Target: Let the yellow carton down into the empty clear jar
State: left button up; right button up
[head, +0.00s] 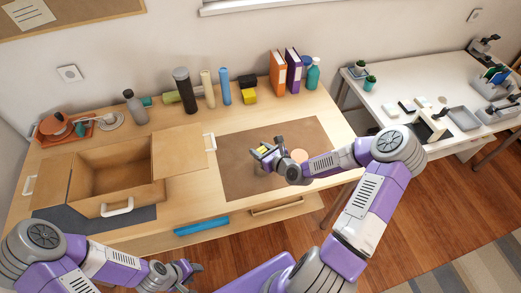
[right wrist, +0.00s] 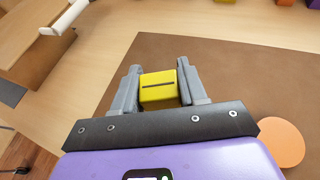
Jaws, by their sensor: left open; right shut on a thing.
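The yellow carton (head: 262,149) is held over the brown mat (head: 240,150) on the desk. My right gripper (head: 263,153) is shut on it; in the right wrist view the carton (right wrist: 159,90) sits between the two grey fingers, a dark stripe on its face. A faint see-through shape (head: 261,171) shows just below the gripper in the head view, perhaps the clear jar; the gripper partly hides it. No jar can be made out in the right wrist view. My left gripper (head: 190,272) is open and empty, low in front of the desk.
An orange disc (head: 299,156) lies beside my right gripper. An open cardboard box (head: 118,180) stands left of the mat. Bottles, binders (head: 285,70) and a yellow block (head: 249,96) line the back. Much of the mat is bare.

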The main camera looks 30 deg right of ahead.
jog(key=shift+f+b, duration=0.45)
jog(key=shift+f, duration=0.7)
dwell(0.6)
jog(key=o, duration=1.1)
jog(key=p+v, duration=0.1)
jog(key=v, duration=0.6)
jog(key=shift+s+r, duration=0.1)
jog(key=shift+s, duration=0.15)
